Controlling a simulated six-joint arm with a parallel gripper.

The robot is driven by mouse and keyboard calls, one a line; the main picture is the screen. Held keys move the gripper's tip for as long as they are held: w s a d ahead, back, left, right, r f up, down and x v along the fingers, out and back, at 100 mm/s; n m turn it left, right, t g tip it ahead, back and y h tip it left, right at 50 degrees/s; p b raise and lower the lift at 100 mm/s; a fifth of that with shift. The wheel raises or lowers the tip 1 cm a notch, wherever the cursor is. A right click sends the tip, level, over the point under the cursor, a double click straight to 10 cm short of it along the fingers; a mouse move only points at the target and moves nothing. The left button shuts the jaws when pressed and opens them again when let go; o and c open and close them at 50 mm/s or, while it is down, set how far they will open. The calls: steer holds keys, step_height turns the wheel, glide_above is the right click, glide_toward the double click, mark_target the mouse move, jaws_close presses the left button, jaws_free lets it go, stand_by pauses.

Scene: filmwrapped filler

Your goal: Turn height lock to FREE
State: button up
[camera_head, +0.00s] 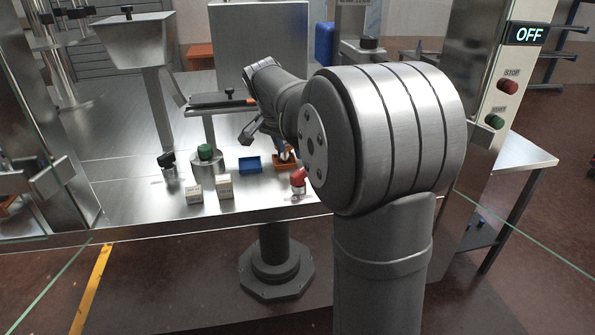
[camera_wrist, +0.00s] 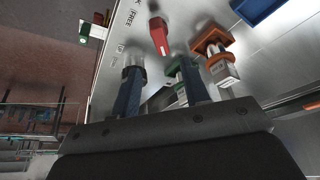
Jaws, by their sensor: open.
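A red lever (camera_wrist: 158,35) stands on the steel worktop beside printed lettering; "FREE" (camera_wrist: 133,14) is readable and another word is too blurred to read. I take this lever as the height lock. In the head view, the red lever (camera_head: 298,178) is on a pale base near the front edge, partly beside my arm. My gripper (camera_wrist: 157,64) is open, its two dark fingers apart with nothing held between them. The red lever appears beyond the fingertips, apart from them. In the head view my gripper (camera_head: 283,153) is largely hidden behind my arm.
An orange tray (camera_wrist: 209,36) and a blue tray (camera_wrist: 258,8) lie near the lever. A panel reading "OFF" (camera_head: 529,34) is at right.

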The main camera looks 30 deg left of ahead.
steer(key=x, duration=1)
steer(key=shift+f, duration=0.2)
jaws_close()
